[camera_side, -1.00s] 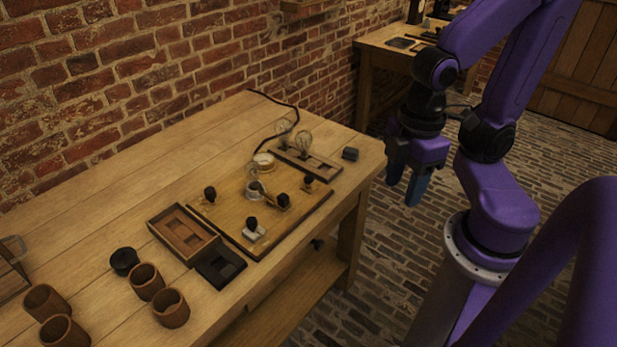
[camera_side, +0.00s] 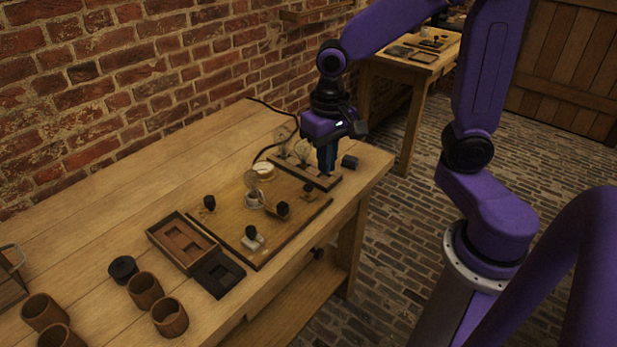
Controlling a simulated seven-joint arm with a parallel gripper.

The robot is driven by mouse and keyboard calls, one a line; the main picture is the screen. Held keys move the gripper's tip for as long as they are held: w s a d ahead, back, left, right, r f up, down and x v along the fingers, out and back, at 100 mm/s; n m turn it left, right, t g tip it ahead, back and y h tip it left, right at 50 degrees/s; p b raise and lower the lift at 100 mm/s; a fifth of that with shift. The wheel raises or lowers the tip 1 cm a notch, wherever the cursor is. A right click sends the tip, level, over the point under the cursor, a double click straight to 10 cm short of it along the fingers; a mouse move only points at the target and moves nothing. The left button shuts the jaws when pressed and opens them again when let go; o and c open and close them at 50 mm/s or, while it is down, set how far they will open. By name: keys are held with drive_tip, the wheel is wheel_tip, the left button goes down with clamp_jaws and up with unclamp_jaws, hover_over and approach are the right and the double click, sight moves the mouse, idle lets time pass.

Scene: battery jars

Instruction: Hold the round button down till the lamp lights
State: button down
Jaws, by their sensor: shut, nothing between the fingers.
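A wooden board (camera_side: 225,225) on the bench carries several black knobs. One black knob (camera_side: 251,232) sits on a white base near the front edge, and another (camera_side: 283,209) is right of the middle. I cannot tell for sure which is the round button. A clear glass bulb (camera_side: 253,181) stands mid-board and shows no glow. My gripper (camera_side: 326,172) points down with its fingers shut and empty, behind and right of the board. It overlaps the bulb rack in the picture; I cannot tell its height above it.
The wooden rack (camera_side: 324,181) holds glass bulbs (camera_side: 303,151), partly beside my gripper. A small dark block (camera_side: 349,161) lies to its right. A wooden tray (camera_side: 184,243), a dark tray (camera_side: 218,277) and brown jars (camera_side: 145,290) stand at the left. A black cable (camera_side: 285,115) runs along the back.

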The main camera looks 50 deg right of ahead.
drive_tip(key=w+d+f+m, duration=0.1)
drive_tip(key=w+d+m, duration=0.2)
drive_tip(key=w+m, duration=0.35)
drive_tip(key=m, duration=0.9)
hover_over(309, 186)
wheel_tip(309, 186, down, 2)
drive_tip(key=shift+f, duration=0.15)
drive_tip(key=shift+a+f, duration=0.1)
wheel_tip(309, 186, down, 14)
drive_tip(key=shift+r, duration=0.1)
